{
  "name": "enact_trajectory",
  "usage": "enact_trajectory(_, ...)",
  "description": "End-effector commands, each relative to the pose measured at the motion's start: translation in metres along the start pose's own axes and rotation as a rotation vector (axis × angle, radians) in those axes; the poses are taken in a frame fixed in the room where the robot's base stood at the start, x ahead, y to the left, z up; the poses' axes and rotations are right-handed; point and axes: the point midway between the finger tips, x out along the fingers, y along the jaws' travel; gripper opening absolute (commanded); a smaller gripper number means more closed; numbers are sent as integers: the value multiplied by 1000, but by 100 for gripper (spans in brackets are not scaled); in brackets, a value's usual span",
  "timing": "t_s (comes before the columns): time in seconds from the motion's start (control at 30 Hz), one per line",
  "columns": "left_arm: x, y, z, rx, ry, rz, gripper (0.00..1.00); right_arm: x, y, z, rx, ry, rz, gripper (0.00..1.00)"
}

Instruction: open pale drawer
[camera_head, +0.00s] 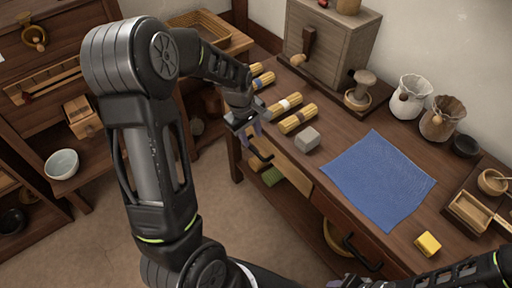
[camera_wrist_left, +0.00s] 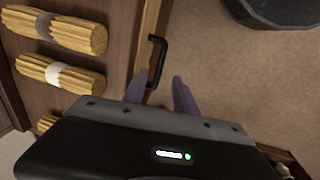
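The pale drawer (camera_head: 291,171) is set in the front of the dark wooden table, at its left end. Its front looks flush with the table, and it bears a dark bar handle (camera_head: 259,160). My left gripper (camera_head: 253,134) is at this handle, just above it in the head view. In the left wrist view, the two purple-grey fingers (camera_wrist_left: 159,92) are apart, and the black handle (camera_wrist_left: 157,62) shows between and just beyond their tips. I cannot tell whether they touch it.
Bundles of yellow sticks (camera_head: 298,118), a grey block (camera_head: 307,140) and a blue cloth (camera_head: 378,180) lie on the tabletop (camera_head: 320,171). A darker drawer handle (camera_head: 362,257) is further right. Floor (camera_head: 262,228) in front of the table is open.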

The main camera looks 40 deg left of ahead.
Motion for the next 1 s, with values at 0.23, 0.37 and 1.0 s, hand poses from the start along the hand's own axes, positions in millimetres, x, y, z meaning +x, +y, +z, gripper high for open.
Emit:
enact_trajectory(0.23,27,-2,0,1,-2,-4,34,5,2,0,0,1,0,36)
enact_trajectory(0.37,48,-1,0,2,-2,-3,34,8,3,0,0,1,0,36)
enact_trajectory(1.0,77,0,0,2,-1,0,28,11,4,0,0,1,0,36)
